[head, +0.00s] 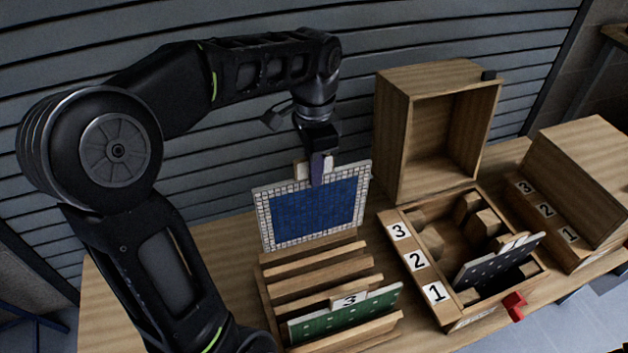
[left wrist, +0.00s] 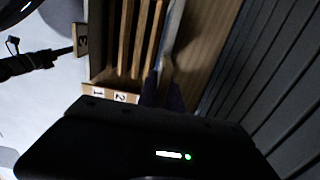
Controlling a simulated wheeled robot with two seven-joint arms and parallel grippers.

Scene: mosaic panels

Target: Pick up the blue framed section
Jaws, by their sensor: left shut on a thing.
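The blue framed section (head: 310,211) is a panel with a blue middle and a white tiled border. It stands nearly upright at the back of the slotted wooden rack (head: 312,270), and I cannot tell whether its lower edge is clear of the slots. My left gripper (head: 318,168) is shut on the tab at its top edge. In the left wrist view the panel shows edge-on (left wrist: 175,30) beside the rack slats. My right gripper is not in view.
A green panel (head: 345,315) labelled 3 stands in the rack's front slots. To the right is a wooden tray (head: 455,300) marked 3, 2, 1, holding a dark dotted panel (head: 500,263). An open wooden box (head: 440,130) stands behind it. A second numbered wooden unit (head: 575,190) is at far right.

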